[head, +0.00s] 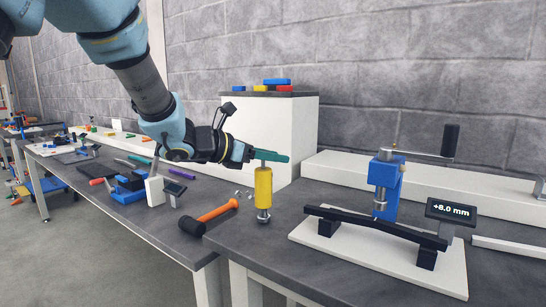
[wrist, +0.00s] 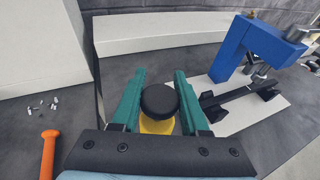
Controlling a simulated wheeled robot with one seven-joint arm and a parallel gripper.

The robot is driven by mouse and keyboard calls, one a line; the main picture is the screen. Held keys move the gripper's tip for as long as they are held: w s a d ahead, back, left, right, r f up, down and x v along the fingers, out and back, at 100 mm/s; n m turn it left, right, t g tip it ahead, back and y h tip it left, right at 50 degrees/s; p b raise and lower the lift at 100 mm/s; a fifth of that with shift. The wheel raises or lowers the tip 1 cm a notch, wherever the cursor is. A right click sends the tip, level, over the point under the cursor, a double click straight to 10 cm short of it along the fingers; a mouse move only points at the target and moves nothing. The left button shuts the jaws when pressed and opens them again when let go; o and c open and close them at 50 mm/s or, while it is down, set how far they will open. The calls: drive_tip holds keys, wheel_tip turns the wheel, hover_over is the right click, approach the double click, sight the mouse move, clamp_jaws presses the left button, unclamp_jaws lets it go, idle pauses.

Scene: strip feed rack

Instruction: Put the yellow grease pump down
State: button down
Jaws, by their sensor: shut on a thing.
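The yellow grease pump (head: 263,187) is upright, with a grey nozzle at its lower end. My gripper (head: 268,156) is shut on the pump near its top. In the wrist view, the pump's round black cap (wrist: 158,99) and a little of its yellow body (wrist: 157,125) show between the two green fingers. The pump's lower end appears at or just above the dark bench top (head: 250,236); I cannot tell whether it touches. The lower end is hidden in the wrist view.
A blue press (head: 386,178) stands on a white base plate (head: 375,257) to the right, with a black bar across it and a display (head: 450,212) beside it. An orange-handled mallet (head: 215,212) and small metal bits lie left. A white cabinet (head: 300,130) stands behind.

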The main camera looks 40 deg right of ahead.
drive_tip(key=shift+f, duration=0.2)
drive_tip(key=shift+c, duration=2.1)
unclamp_jaws()
drive_tip(key=shift+a, duration=0.1)
drive_tip(key=b+v, duration=0.3)
drive_tip(key=v, duration=0.9)
